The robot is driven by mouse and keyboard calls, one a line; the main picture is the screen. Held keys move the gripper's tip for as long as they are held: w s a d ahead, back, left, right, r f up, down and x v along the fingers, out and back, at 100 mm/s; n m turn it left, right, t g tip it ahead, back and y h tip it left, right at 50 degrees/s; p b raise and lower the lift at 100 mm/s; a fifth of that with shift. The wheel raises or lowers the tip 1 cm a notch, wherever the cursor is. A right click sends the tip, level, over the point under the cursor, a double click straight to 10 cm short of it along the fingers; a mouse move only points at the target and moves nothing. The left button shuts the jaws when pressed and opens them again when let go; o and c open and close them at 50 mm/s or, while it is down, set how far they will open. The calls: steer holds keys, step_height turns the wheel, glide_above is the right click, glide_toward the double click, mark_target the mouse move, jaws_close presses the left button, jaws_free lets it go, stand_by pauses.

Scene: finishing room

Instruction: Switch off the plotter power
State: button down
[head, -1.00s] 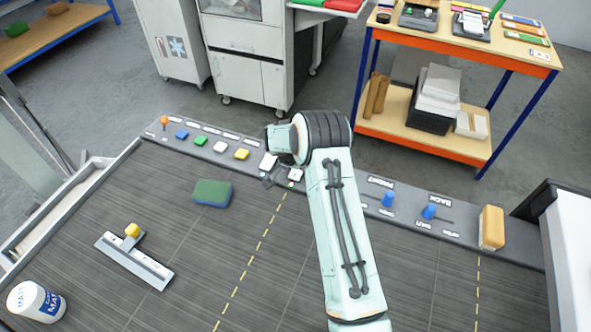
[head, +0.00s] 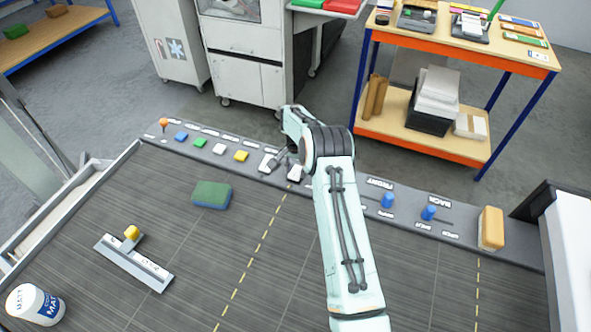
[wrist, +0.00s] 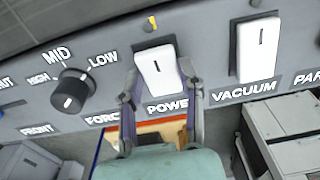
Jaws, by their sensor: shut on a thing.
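The white POWER rocker switch (wrist: 157,72) is on the grey control panel, with a dark line mark on its face. In the head view the POWER switch (head: 294,173) is partly hidden by my gripper. My gripper (wrist: 158,84) has one finger on each side of the switch and is shut on it. In the head view my gripper (head: 287,163) is low at the panel, with one finger hidden behind the wrist. Whether the switch is on or off cannot be told.
The similar VACUUM switch (wrist: 257,50) is beside POWER, and the round FORCE knob (wrist: 73,89) is on its other side.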

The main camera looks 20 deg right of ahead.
mark_target(294, 175)
steer(key=c, duration=0.7)
jaws_free()
steer(key=r, duration=1.2)
steer(key=shift+s+a, duration=0.25)
steer(key=shift+s, duration=0.05)
